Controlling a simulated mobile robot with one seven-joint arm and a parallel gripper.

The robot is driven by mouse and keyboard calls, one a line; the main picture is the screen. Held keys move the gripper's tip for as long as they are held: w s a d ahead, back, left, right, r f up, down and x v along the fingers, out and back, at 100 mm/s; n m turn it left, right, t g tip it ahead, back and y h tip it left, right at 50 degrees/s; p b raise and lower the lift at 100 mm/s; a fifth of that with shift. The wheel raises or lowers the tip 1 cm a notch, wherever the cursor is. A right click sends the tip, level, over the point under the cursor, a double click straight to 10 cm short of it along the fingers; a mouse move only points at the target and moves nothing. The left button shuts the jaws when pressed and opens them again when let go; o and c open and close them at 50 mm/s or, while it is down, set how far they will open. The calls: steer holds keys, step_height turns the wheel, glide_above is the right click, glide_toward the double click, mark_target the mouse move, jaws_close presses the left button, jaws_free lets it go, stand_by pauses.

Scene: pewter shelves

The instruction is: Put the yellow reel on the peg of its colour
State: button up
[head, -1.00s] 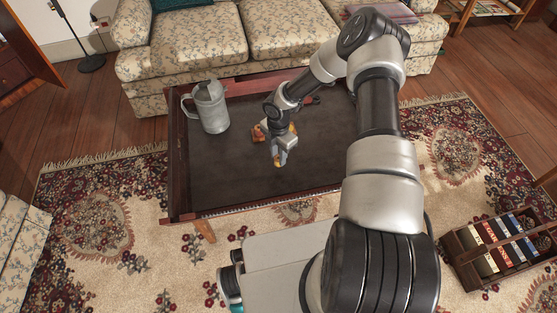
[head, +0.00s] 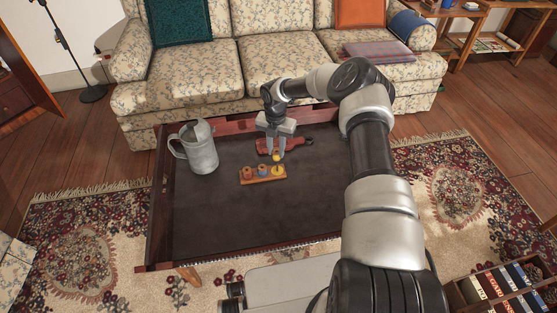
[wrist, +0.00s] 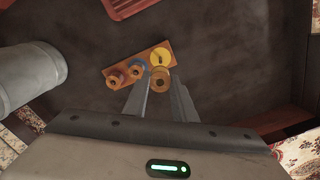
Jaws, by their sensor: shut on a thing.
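The yellow reel (head: 277,158) is between the fingertips of my gripper (head: 276,153), which is shut on it. In the wrist view the reel (wrist: 160,79) shows end-on as a tan ring between my fingertips (wrist: 160,83). The wooden peg board (head: 263,176) lies on the dark table. It has an orange-red spot (wrist: 116,80) at the left, a blue one (wrist: 138,70) in the middle and a yellow disc (wrist: 160,56) at the right end. In the head view the held reel is just above the yellow end; I cannot tell whether it touches the peg.
A grey metal pitcher (head: 198,148) stands on the table (head: 225,215) at left. A red paddle-shaped board (head: 293,144) lies behind the peg board. The table has a raised rim. The front and right of its top are clear. A floral sofa (head: 225,75) stands behind.

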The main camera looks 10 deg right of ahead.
mark_target(277, 160)
steer(key=shift+w+d, duration=0.3)
steer(key=shift+w, duration=0.2)
steer(key=shift+f+b, duration=0.15)
steer(key=shift+b, duration=0.35)
steer(key=shift+f+b, duration=0.85)
steer(key=shift+f, duration=1.25)
steer(key=shift+f, duration=1.45)
steer(key=o, duration=1.1)
